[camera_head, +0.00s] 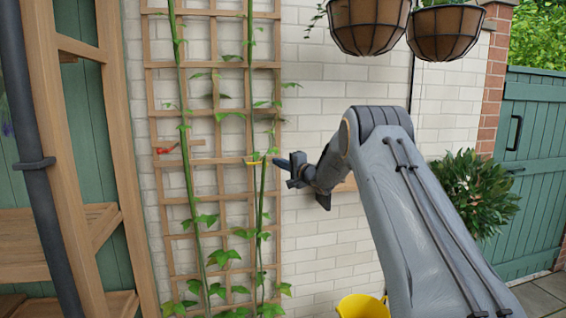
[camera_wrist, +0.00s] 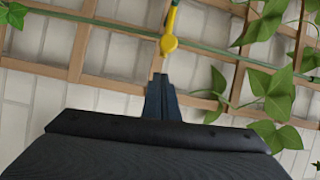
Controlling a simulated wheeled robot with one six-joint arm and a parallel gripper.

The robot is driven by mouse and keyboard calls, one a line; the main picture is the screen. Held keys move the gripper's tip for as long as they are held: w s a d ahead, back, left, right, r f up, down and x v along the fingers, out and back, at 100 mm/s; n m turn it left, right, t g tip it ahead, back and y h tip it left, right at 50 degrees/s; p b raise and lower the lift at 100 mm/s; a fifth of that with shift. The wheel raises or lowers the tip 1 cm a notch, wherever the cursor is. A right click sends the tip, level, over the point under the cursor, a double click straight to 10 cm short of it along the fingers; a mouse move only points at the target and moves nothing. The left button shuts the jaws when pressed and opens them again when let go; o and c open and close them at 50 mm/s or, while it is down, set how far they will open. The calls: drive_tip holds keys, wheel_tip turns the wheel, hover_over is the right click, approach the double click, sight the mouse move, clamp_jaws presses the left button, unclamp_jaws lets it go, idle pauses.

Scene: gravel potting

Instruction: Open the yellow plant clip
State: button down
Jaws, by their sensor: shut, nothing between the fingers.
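The yellow plant clip (camera_head: 253,162) sits at the right-hand green stem (camera_head: 262,190) on the wooden trellis in the head view. The clip's far part is cut off by the frame's top.
A red clip (camera_head: 166,149) is on the trellis (camera_head: 150,90) further left. Leafy vines climb the trellis, with leaves (camera_wrist: 272,90) right of my fingers. Hanging baskets (camera_head: 368,25) are above, and a yellow bucket (camera_head: 362,306) is below my arm.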

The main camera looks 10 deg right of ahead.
drive_tip(key=shift+s+a+p, duration=0.65)
drive_tip(key=shift+s+a, duration=0.55)
drive_tip(key=shift+s, duration=0.05)
drive_tip(key=shift+s, duration=0.1)
